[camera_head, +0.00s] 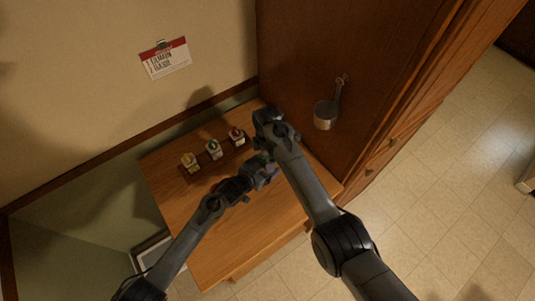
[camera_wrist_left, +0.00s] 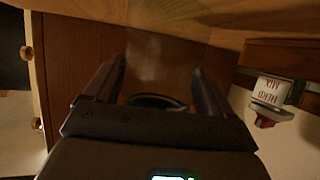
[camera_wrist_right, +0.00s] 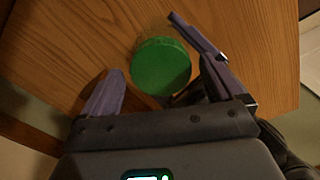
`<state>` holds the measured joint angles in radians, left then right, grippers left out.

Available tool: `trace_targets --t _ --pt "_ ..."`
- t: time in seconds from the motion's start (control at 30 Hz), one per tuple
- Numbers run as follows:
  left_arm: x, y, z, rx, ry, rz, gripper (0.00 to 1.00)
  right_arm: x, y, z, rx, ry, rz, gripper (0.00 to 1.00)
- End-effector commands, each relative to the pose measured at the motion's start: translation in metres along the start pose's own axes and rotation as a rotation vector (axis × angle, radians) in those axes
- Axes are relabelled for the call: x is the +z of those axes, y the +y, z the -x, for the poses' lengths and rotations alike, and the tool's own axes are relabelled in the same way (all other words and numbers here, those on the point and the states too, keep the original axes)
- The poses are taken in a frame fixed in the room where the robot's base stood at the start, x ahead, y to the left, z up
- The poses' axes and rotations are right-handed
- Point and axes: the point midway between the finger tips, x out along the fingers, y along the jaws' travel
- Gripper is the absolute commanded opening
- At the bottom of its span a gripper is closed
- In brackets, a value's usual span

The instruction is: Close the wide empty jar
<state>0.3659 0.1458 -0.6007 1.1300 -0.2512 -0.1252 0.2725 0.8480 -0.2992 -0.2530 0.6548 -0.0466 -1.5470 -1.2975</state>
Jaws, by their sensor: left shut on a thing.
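A round green lid (camera_wrist_right: 160,67) shows between the fingers of my right gripper (camera_wrist_right: 163,72) in the right wrist view. Those fingers stand apart on both sides of it, with gaps. A faint see-through jar (camera_wrist_left: 148,60) shows between the fingers of my left gripper (camera_wrist_left: 157,85), with a dark curved edge near the palm. The left gripper is shut on it. In the head view, both hands meet over the table, the right above the left (camera_head: 264,172). A left finger reaches close to the lid in the right wrist view. I cannot tell whether the lid touches the jar.
A small rack on the wooden table (camera_head: 215,225) holds jars with yellow (camera_head: 190,162), green (camera_head: 213,148) and red (camera_head: 236,135) tops. A metal ladle or pan (camera_head: 325,115) hangs on the cabinet side at right. The table's front left is clear.

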Motion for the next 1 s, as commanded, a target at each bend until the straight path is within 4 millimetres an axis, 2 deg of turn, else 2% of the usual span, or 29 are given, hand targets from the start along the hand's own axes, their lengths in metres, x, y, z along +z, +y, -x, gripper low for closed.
trace_targets --t 0.27,0.7,1.0 --pt "0.004 0.001 0.000 0.001 -0.007 0.002 0.00 0.001 0.000 0.001 -0.001 0.000 0.000 0.94" --pt "0.004 0.001 0.000 0.001 -0.007 0.002 0.00 0.001 0.000 0.041 -0.002 -0.001 0.001 0.94" --pt "0.004 0.000 0.000 0.000 -0.007 0.002 0.00 0.001 0.000 0.044 -0.002 -0.001 0.000 0.94"
